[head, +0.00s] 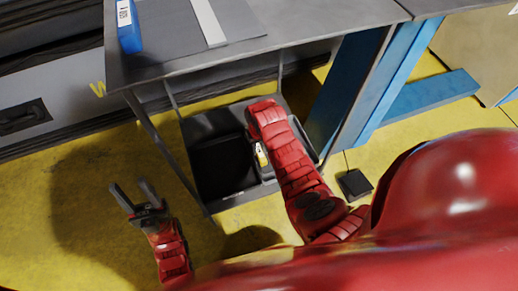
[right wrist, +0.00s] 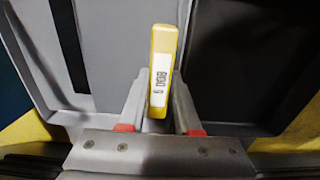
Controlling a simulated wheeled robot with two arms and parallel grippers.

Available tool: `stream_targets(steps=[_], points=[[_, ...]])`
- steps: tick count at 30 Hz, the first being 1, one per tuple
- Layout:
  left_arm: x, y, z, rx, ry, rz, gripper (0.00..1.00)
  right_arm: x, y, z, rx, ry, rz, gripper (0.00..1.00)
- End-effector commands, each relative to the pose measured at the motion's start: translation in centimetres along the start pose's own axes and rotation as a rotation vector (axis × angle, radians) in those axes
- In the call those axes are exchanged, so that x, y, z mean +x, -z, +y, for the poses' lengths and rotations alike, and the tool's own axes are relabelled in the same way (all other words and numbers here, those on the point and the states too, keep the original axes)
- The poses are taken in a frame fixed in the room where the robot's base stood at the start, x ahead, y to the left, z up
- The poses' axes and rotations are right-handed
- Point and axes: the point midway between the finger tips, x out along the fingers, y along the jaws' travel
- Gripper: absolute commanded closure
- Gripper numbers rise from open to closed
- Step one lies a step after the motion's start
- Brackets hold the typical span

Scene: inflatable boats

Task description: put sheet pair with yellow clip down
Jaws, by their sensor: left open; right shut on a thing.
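A yellow clip (right wrist: 163,65) with a white printed label stands upright between the fingers of my right gripper (right wrist: 158,95), which is shut on it. In the head view the clip (head: 261,155) shows as a small yellow piece beside my right forearm, low under the table. The forearm hides most of the right gripper there. A sheet pair cannot be clearly made out; a light grey surface with a dark stripe (right wrist: 68,50) lies behind the clip. My left gripper (head: 135,195) is open and empty, over the yellow floor at the left.
A grey tray (right wrist: 230,128) with a dark right-hand part surrounds the clip area. In the head view a black bin (head: 222,165) sits left of my right arm. The table (head: 250,50) overhangs it, bearing a blue labelled object (head: 129,28). Blue posts (head: 385,75) stand right.

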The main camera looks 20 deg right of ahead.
Motion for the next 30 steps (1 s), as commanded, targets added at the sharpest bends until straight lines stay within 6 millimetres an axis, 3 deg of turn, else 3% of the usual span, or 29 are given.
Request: stream_targets(steps=[17, 18, 23, 30], points=[[-0.3, -0.1, 0.0, 0.000, 0.000, 0.000, 0.50, 1.3, -0.1, 0.0, 0.000, 0.000, 0.000, 1.00], [-0.4, -0.1, 0.0, 0.000, 0.000, 0.000, 0.50, 1.3, -0.1, 0.0, 0.000, 0.000, 0.000, 0.67], [-0.4, -0.1, 0.0, 0.000, 0.000, 0.000, 0.50, 1.4, -0.1, 0.0, 0.000, 0.000, -0.001, 0.38], [-0.5, -0.1, 0.0, 0.000, 0.000, 0.000, 0.50, 1.6, -0.2, -0.3, -0.002, 0.004, -0.004, 0.38]])
